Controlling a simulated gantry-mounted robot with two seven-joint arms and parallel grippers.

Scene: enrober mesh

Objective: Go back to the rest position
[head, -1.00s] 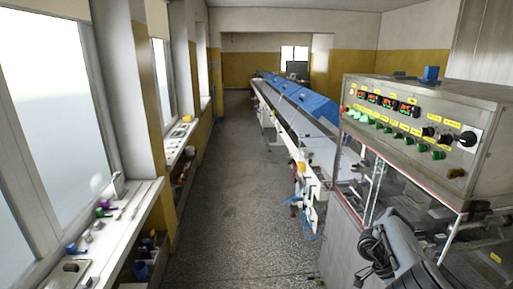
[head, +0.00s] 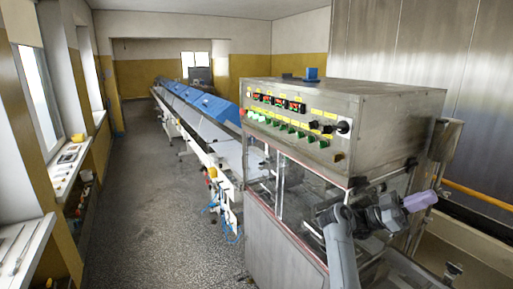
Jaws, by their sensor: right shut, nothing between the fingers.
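My right arm comes in at the bottom right, in front of the machine's clear-walled lower section. My right gripper (head: 392,214) is dark, small and turned side-on, at the end of the grey arm. It is shut and empty. A pale purple rounded piece (head: 420,201) shows right beside it; I cannot tell whether it touches the gripper. My left arm and left gripper are not in the picture.
The steel control cabinet (head: 330,115) with lit buttons stands close to my right arm, with a clear-panelled frame below. A long blue-covered conveyor (head: 188,98) runs to the back. The grey floor (head: 150,190) is open; window sills (head: 66,172) with small items line the left.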

